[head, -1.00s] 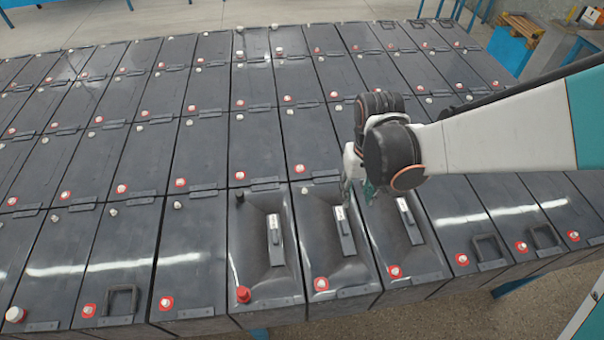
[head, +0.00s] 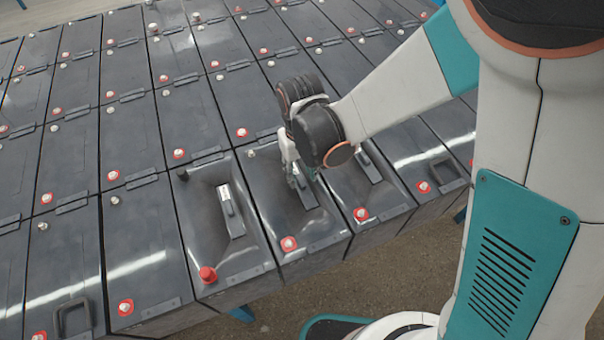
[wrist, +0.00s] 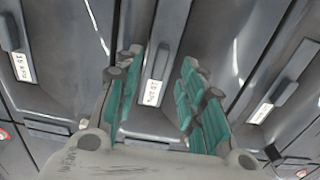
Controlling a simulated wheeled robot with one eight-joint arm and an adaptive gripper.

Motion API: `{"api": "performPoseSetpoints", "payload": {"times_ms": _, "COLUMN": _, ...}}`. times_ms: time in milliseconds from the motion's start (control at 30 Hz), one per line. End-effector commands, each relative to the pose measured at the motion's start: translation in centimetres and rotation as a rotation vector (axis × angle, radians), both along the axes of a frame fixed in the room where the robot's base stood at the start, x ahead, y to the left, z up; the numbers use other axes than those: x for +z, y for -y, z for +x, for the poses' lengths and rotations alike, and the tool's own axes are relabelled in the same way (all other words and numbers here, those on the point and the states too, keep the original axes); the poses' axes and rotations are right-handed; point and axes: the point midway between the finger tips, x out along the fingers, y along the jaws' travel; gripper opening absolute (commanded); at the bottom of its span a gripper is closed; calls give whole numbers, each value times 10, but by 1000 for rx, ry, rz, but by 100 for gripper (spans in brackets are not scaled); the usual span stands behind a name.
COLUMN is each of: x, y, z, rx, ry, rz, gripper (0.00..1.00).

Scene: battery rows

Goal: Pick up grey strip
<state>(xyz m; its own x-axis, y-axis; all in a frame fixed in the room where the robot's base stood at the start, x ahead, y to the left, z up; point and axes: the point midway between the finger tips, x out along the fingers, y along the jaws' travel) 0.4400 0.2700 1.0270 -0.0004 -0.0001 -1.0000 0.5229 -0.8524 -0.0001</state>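Three grey strips with white labels lie in the sunken tops of three dark batteries: a left one (head: 231,211), a middle one (head: 306,196) and a right one (head: 369,166). My gripper (head: 297,180) is over the middle strip and hides part of it in the head view. In the wrist view my gripper (wrist: 160,85) is open, with its teal-padded fingers apart on either side of the middle strip (wrist: 161,55). The left strip (wrist: 17,40) and right strip (wrist: 273,100) lie outside the fingers. No contact with a strip can be made out.
Rows of dark batteries with red and white terminals fill the surface to the left and back. A red cap (head: 207,274) and a black terminal (head: 184,175) stand up on the left strip's battery. A raised handle (head: 73,318) is at lower left. Floor (head: 380,265) shows in front.

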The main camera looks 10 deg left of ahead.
Motion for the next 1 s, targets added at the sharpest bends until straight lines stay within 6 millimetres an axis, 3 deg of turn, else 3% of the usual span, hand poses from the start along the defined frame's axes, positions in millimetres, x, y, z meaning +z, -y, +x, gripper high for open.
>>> {"api": "performPoseSetpoints", "payload": {"times_ms": 33, "x": -13, "y": -1, "z": 0, "rx": 0, "ry": 0, "rz": 0, "gripper": 37}}
{"api": "performPoseSetpoints", "payload": {"times_ms": 133, "x": -26, "y": 0, "z": 0, "rx": 0, "ry": 0, "rz": 0, "gripper": 37}}
{"api": "performPoseSetpoints", "payload": {"times_ms": 400, "x": -28, "y": 0, "z": 0, "rx": 0, "ry": 0, "rz": 0, "gripper": 37}}
{"api": "performPoseSetpoints", "payload": {"times_ms": 433, "x": -28, "y": 0, "z": 0, "rx": 0, "ry": 0, "rz": 0, "gripper": 34}}
{"api": "performPoseSetpoints", "payload": {"times_ms": 600, "x": -28, "y": 0, "z": 0, "rx": 0, "ry": 0, "rz": 0, "gripper": 0}}
{"api": "performPoseSetpoints", "payload": {"times_ms": 1000, "x": -26, "y": 0, "z": 0, "rx": 0, "ry": 0, "rz": 0, "gripper": 0}}
